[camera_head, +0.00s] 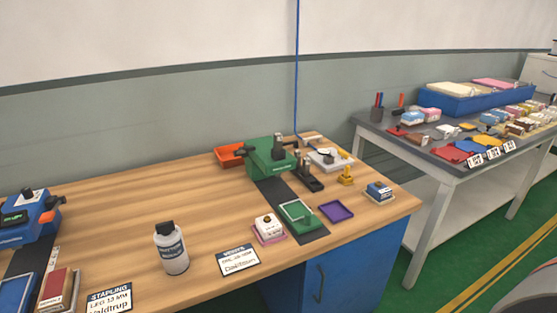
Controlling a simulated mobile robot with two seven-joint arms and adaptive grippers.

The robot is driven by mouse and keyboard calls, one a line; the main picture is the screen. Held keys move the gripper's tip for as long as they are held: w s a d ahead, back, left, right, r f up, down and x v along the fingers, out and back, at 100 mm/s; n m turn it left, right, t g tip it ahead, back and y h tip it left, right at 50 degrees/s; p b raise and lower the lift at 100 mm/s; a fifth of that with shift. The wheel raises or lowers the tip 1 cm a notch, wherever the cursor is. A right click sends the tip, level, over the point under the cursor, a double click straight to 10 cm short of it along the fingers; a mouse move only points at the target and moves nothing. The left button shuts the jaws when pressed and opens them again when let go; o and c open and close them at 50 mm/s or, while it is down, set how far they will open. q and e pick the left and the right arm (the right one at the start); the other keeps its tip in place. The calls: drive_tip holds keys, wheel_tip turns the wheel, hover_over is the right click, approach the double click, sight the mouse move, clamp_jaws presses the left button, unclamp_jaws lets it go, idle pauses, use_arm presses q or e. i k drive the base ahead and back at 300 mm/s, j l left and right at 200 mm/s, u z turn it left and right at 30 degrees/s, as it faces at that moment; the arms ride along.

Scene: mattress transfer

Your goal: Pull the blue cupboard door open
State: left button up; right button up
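The blue cupboard door (345,271) is under the right end of the wooden workbench (125,220). Its dark vertical handle (320,283) is on the left part of the door front. The door looks closed. Its lower part runs out of the bottom of the view. Neither of my grippers shows in the head view, so nothing is seen touching the door or handle.
On the bench stand a white bottle (171,249), a green machine (269,155), a blue stapling device (27,218) and small trays. A grey table (440,157) with colored goods stands at the right. Green floor (470,255) shows between bench and table.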

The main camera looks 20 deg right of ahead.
sight(353, 277)
drive_tip(key=z, duration=1.45)
